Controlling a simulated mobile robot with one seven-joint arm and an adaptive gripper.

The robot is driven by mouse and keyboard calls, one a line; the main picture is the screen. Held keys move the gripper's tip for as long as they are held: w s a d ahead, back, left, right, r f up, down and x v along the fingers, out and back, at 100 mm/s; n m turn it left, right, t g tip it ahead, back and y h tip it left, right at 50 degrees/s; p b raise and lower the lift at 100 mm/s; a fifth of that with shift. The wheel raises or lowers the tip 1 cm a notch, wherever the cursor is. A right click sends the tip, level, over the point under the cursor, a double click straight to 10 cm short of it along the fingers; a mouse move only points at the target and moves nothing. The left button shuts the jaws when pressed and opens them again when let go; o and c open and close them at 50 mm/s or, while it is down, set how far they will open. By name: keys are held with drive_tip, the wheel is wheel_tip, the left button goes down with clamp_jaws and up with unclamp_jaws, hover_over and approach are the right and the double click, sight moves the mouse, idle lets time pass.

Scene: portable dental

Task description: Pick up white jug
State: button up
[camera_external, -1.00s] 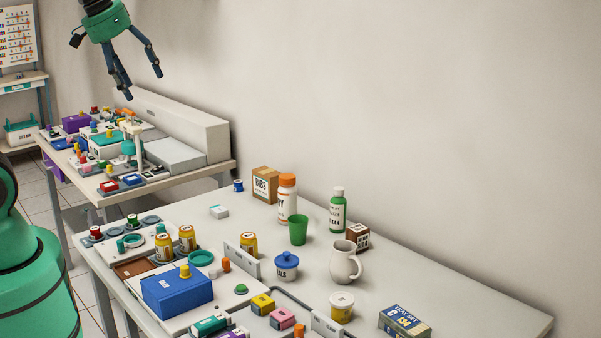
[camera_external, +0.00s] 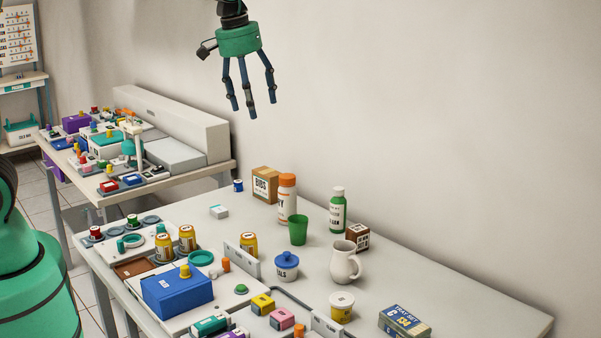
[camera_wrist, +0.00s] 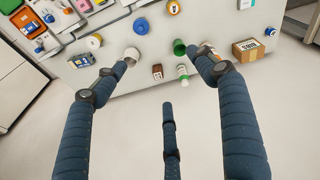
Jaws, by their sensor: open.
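The white jug (camera_external: 345,262) stands upright on the near table in the external view, its handle towards the right. It also shows in the wrist view (camera_wrist: 132,53), close to the tip of the left finger in the picture, which partly covers it. My gripper (camera_external: 253,106) is open and empty, with its three fingers spread and pointing down. It is high above the table, to the left of the jug in the external view, and touches nothing. The three fingers also show in the wrist view (camera_wrist: 168,72).
A wall runs behind the table (camera_external: 460,290). The table's right part is clear.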

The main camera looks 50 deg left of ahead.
drive_tip(key=w+d+f+n+g, duration=0.1)
drive_tip(key=w+d+f, duration=0.7)
drive_tip(key=d+f, duration=0.1)
drive_tip(key=n+g+b, duration=0.1)
drive_tip(key=n, duration=0.1)
hover_over(344, 248)
drive_tip(key=s+d, duration=0.2)
wheel_tip(344, 248, down, 13)
drive_tip(key=shift+s+a+f+y, duration=0.1)
drive_tip(key=shift+f+y, duration=0.1)
drive_tip(key=shift+y, duration=0.1)
wheel_tip(344, 248, down, 9)
drive_tip(key=b, duration=0.1)
drive_tip(key=shift+r+b, duration=0.2)
drive_tip(key=shift+b, duration=0.1)
drive_tip(key=shift+d+f+b, duration=0.2)
drive_tip(key=shift+f+b, duration=0.55)
drive_tip(key=shift+f, duration=1.9)
